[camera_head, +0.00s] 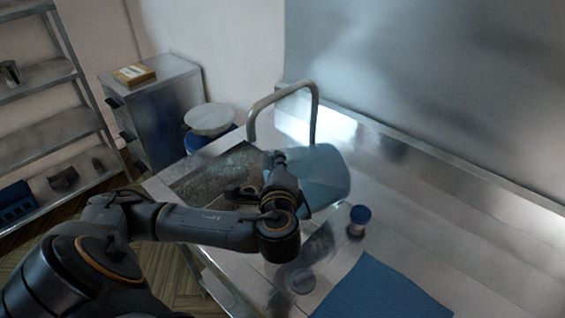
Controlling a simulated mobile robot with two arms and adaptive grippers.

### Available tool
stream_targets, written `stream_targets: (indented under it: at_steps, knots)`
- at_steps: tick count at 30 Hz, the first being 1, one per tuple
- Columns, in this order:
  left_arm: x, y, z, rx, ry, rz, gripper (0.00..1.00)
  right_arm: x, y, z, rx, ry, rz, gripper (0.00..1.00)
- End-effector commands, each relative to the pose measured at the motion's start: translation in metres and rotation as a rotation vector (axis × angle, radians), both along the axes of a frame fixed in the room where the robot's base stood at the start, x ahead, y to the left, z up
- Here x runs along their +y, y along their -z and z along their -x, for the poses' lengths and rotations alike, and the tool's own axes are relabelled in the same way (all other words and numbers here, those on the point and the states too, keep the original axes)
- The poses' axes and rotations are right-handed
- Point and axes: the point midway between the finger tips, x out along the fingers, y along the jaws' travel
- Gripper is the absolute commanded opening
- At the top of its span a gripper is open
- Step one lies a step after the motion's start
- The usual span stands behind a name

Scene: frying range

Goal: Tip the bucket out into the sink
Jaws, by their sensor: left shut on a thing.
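A pale blue bucket (325,178) hangs tilted over the right edge of the sink, partly covered by my left wrist. My left gripper (278,158) is shut on the bucket at its left side; its fingertips are small and partly hidden by my wrist. The sink (205,178) is a metal basin set in the counter, left of the bucket, with a mottled grey-green inside. My arm hides its front part. I cannot see what is in the bucket. My right gripper is out of view.
A curved tap (312,95) arches behind the bucket. A blue-lidded jar (359,220) and a blue mat (382,290) are on the metal counter (440,220) to the right. A drawer cabinet (165,110) and shelf rack (55,135) stand left.

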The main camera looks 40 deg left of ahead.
Motion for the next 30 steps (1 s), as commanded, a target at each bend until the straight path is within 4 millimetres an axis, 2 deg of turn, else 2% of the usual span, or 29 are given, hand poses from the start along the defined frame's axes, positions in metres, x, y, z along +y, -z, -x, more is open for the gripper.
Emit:
stream_targets:
  at_steps: [12,30]
  knots:
    - [0.008,0.008,0.014,-0.077,-0.001,0.040,0.00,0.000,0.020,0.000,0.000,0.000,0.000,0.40]
    - [0.010,0.007,0.017,-0.096,0.000,0.051,0.00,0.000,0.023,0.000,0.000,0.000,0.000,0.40]
